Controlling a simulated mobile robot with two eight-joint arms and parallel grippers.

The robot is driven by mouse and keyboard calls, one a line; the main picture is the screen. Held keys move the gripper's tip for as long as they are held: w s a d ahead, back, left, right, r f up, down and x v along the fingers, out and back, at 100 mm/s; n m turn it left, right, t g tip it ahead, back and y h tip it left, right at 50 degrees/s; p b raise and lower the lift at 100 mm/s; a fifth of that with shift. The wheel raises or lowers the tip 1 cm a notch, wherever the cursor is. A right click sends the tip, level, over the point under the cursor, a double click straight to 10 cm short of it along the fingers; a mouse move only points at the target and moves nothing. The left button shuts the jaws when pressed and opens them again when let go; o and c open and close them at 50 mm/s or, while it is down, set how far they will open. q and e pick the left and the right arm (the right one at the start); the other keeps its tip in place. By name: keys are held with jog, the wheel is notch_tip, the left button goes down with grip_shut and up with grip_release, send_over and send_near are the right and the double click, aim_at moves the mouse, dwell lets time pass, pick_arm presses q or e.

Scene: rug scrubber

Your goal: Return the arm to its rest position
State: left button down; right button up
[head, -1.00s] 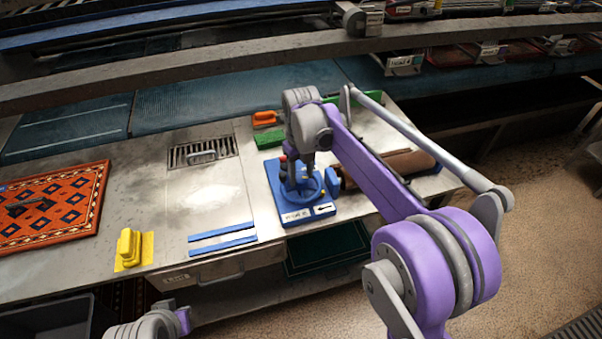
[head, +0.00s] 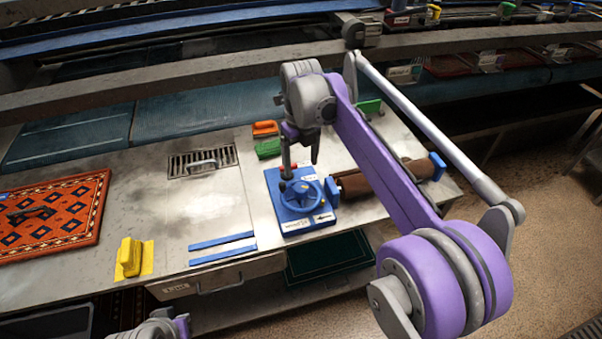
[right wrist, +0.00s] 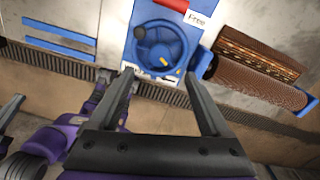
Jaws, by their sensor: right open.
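My right arm reaches over the table, and its gripper (head: 300,160) hangs above the back of a blue device with a round handwheel (head: 300,194). In the right wrist view the two fingers (right wrist: 166,88) are apart with nothing between them. The handwheel (right wrist: 160,48) lies beyond the fingertips, and a label reading "Free" (right wrist: 198,19) shows beside a red part. My left arm shows only as a grey and purple piece (head: 155,326) at the bottom edge; its fingers cannot be made out.
A brown roller (head: 375,180) lies right of the device. Orange (head: 265,128) and green (head: 268,149) brushes lie behind it. A yellow brush (head: 130,256), blue strips (head: 222,241) and an orange patterned rug (head: 60,215) are to the left. A beam (head: 200,82) crosses behind.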

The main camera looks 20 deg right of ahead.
notch_tip(320, 180, up, 2)
jog(key=shift+r, duration=0.15)
dwell(0.5)
jog(key=s+d+f+n+t, duration=0.1)
jog(key=s+f+n, duration=0.3)
jog(key=s+n, duration=0.4)
jog(key=s+d+f+n+t, duration=0.1)
jog(key=s+f+n+t, duration=0.1)
jog(key=s+f+n, duration=0.3)
jog(key=s+d+f+n+t, duration=0.1)
jog(key=s+f+n, duration=0.4)
jog(key=s+n, duration=0.8)
jog(key=n+t, duration=0.1)
jog(key=n, duration=0.5)
jog(key=shift+s+n+t, duration=0.2)
jog(key=shift+n+t, duration=0.1)
jog(key=shift+n, duration=0.1)
